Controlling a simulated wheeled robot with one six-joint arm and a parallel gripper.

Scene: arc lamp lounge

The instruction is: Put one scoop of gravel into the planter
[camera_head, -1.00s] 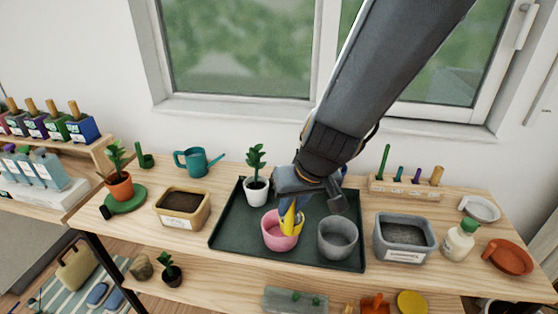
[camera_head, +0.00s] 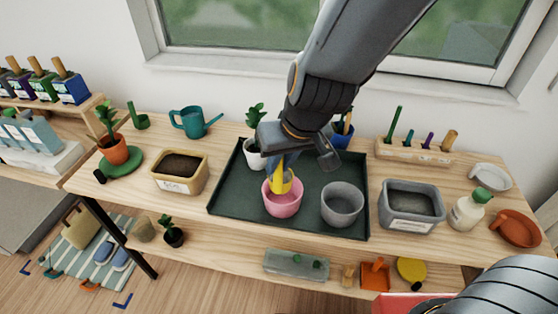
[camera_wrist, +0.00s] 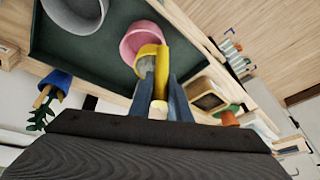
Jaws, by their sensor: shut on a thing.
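My gripper (camera_head: 283,158) is shut on a yellow scoop (camera_head: 282,182), which dips into the mouth of the pink pot (camera_head: 283,204) on the dark green tray (camera_head: 235,202). The wrist view shows the yellow scoop (camera_wrist: 152,53) over the rim of the pink pot (camera_wrist: 131,43). A grey pot (camera_head: 342,206) stands right of the pink one on the tray. A grey bin (camera_head: 411,222) with dark grey grains, likely gravel, stands right of the tray. A tan bin (camera_head: 180,187) with brown soil stands on the left.
A potted plant (camera_head: 255,159) stands at the tray's back left and a blue pot (camera_head: 343,138) behind my gripper. A teal watering can (camera_head: 190,123), a white bottle (camera_head: 467,214) and a terracotta dish (camera_head: 516,232) stand on the table. The tray's front left is bare.

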